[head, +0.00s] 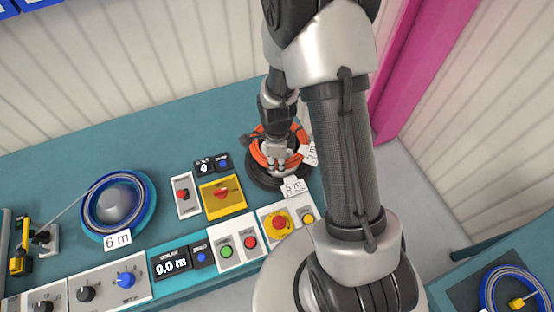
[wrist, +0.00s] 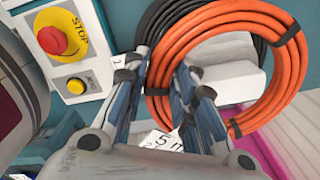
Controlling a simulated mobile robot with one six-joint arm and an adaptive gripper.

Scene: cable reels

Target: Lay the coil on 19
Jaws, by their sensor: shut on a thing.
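An orange coil (head: 297,137) with black ties lies over a black coil or round base (head: 262,180) right of the mid-picture controls. My gripper (head: 275,165) reaches down onto it and is shut on it. In the wrist view the orange coil (wrist: 283,92) fills the right side, and its near-left strand runs between the fingers of my gripper (wrist: 165,78). The black coil (wrist: 152,25) shows behind it. I cannot tell whether the orange coil touches what is under it. A tag (wrist: 164,143) reads 5 m. I see no mark reading 19.
A blue coil on a reel (head: 117,203), tagged 6 m, stands left. A control panel with a red stop button (head: 279,224) runs along the bench's front. Another blue coil (head: 516,290) with a yellow plug lies on a dark plate at lower right. A floor gap (head: 425,215) separates the benches.

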